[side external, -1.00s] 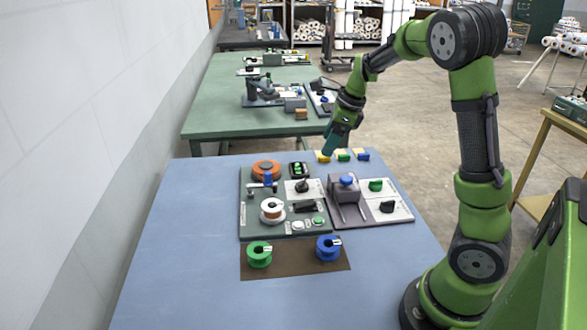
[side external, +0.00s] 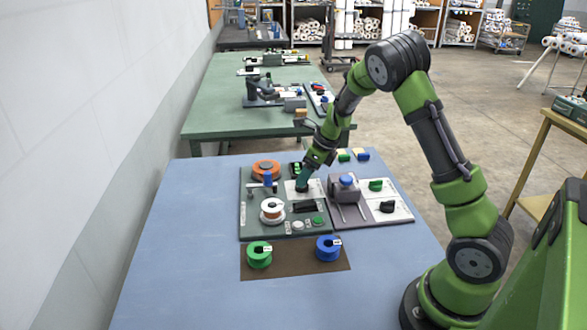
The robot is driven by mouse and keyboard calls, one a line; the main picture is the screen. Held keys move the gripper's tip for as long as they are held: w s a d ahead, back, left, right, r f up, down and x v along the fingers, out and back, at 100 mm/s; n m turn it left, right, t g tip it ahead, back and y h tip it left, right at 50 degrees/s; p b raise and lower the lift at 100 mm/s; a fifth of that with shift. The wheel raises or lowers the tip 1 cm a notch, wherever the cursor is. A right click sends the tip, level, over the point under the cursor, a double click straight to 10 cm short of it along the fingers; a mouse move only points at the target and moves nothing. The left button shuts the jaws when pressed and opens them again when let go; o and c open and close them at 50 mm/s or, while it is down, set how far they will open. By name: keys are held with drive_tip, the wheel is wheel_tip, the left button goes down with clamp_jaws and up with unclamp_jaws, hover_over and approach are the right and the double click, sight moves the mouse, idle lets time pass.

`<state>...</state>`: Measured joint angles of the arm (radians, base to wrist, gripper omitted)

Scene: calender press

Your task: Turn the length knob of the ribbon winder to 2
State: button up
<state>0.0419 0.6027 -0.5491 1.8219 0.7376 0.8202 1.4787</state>
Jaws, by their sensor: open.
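The ribbon winder is the dark green panel (side external: 258,226) on the blue table, with an orange reel (side external: 266,169) and a white-rimmed copper-coloured spool (side external: 272,210) on it. Its upper right holds a white plate (side external: 291,189); the black knob there is hidden behind my gripper. I cannot read the knob's setting or any numbers. My gripper (side external: 303,189) is open, pointing down over this plate at the knob's place. I cannot tell whether its fingers touch the knob or stand around it.
A green spool (side external: 259,256) and a blue spool (side external: 328,248) stand on a brown mat (side external: 292,266) in front. The table's left side is clear.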

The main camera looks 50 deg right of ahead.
drive_tip(key=shift+x, duration=1.55)
drive_tip(key=shift+r, duration=0.1)
drive_tip(key=shift+c, duration=0.2)
drive_tip(key=c, duration=1)
drive_tip(key=shift+c, duration=0.2)
